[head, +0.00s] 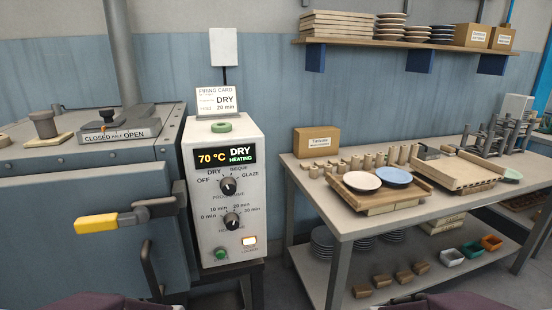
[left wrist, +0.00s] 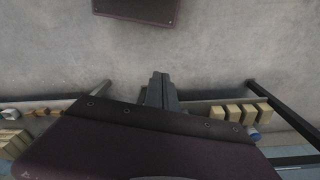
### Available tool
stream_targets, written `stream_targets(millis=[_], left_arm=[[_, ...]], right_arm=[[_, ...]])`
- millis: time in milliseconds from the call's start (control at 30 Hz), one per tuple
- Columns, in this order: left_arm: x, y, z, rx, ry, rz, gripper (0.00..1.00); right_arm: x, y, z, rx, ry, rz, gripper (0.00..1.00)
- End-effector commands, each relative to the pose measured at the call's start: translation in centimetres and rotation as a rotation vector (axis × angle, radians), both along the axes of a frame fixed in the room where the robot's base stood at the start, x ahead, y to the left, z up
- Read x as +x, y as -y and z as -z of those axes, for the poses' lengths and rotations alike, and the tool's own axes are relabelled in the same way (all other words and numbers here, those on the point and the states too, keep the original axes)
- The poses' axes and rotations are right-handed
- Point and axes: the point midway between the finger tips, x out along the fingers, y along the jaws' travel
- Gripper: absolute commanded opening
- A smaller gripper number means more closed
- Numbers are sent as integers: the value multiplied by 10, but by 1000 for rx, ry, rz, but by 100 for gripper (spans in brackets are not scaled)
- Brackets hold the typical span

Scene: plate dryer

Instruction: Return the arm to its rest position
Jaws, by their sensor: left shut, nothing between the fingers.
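My left gripper (left wrist: 162,88) shows in the left wrist view. Its two dark fingers are together with nothing between them, over bare grey floor. In the head view only purple parts of my arms show at the bottom edge; no gripper fingers are visible there. The dryer's control box (head: 226,180) stands at the left centre. Its display (head: 225,157) reads 70 °C, DRY, HEATING. The dryer door (head: 80,270) with a yellow-ended handle (head: 96,224) looks shut.
A workbench (head: 345,228) at the right holds a pink plate (head: 361,181), a blue plate (head: 394,175) and several small clay pieces. Its lower shelf carries stacked plates and small blocks. A wall shelf (head: 400,44) hangs above. Floor between dryer and bench is clear.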

Motion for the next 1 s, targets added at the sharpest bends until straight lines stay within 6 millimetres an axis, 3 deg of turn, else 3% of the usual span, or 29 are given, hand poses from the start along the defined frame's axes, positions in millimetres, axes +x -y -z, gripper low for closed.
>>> stream_targets(millis=[67,100,267,500,600,733,1000], left_arm=[[19,-11,-1,40,76,-83,0],[17,-11,-32,38,69,-84,0],[17,-11,-86,37,65,-81,0],[16,-11,-183,37,63,-81,0],[16,-11,-212,37,63,-81,0],[16,-10,-225,37,62,-81,0],[16,-10,-221,36,62,-81,0]], right_arm=[[0,0,0,0,0,0,62],[-1,0,-31,0,-2,0,62],[0,0,-86,0,1,0,62],[0,0,-183,0,0,0,62],[0,0,-212,0,0,0,62],[0,0,-225,0,0,0,62],[0,0,-221,0,0,0,62]])
